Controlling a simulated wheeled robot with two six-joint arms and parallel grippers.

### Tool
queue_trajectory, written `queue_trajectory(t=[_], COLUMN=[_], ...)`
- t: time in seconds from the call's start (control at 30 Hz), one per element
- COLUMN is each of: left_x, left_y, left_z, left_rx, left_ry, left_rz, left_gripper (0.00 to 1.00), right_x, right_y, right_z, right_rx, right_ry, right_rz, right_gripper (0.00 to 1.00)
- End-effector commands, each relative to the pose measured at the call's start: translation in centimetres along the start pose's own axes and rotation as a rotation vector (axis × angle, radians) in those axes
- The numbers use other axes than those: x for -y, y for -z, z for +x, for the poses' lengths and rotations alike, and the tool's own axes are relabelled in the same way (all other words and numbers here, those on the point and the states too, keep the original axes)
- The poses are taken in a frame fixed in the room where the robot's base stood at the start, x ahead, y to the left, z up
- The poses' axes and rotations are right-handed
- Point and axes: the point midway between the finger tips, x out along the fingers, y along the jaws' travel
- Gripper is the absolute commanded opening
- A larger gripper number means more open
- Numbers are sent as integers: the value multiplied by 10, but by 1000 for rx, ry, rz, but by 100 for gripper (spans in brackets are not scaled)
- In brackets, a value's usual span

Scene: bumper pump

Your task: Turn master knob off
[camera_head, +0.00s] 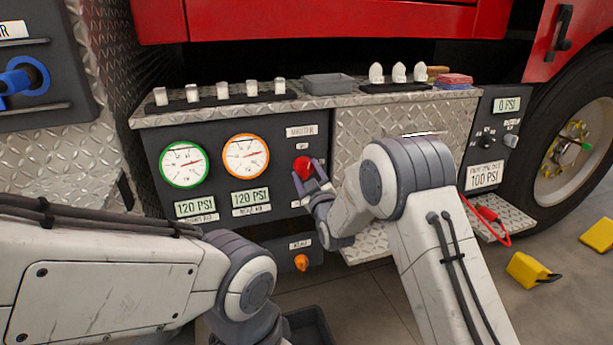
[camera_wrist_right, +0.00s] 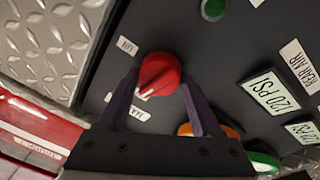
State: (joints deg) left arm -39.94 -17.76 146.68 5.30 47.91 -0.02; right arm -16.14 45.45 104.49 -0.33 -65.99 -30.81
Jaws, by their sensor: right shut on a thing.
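The red master knob (camera_head: 303,166) sits on the dark pump panel (camera_head: 233,212), below a label reading MASTER (camera_head: 301,131). My right gripper (camera_head: 309,173) is at the knob, shut on it with a finger on either side. In the right wrist view the red knob (camera_wrist_right: 160,75) lies between the two fingertips. Its white pointer mark (camera_wrist_right: 147,93) faces down-left in that view, toward a label (camera_wrist_right: 138,112) partly hidden by a finger. Another small label (camera_wrist_right: 127,46) lies up-left of the knob. My left arm crosses the lower left of the head view; its gripper is out of view.
Green-ringed (camera_head: 184,164) and orange-ringed (camera_head: 246,155) gauges sit left of the knob, above 120 PSI displays. An orange knob (camera_head: 301,262) is lower down. A ledge (camera_head: 232,108) above holds a grey tray (camera_head: 328,84). Yellow chocks (camera_head: 530,270) lie on the floor at right.

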Motion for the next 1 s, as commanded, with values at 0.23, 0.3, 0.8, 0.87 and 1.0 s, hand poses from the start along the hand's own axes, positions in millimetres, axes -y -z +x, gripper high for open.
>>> queue_trajectory(t=[0.23,0.3,0.8,0.87,1.0], left_x=[0,0,1,1,1], left_y=[0,0,0,0,0], left_z=[6,7,9,9,9], left_rx=[0,0,0,0,0], left_ry=[0,0,0,0,0], left_rz=[0,0,0,0,0], left_gripper=[50,50,50,50,50], right_x=[1,1,1,1,1], right_y=[0,0,1,1,1], right_z=[0,0,0,0,0], right_rx=[-14,-16,-23,-23,-23], right_ry=[13,16,23,23,23], right_rz=[-157,-187,-263,-264,-263], right_gripper=[10,10,10,10,10])
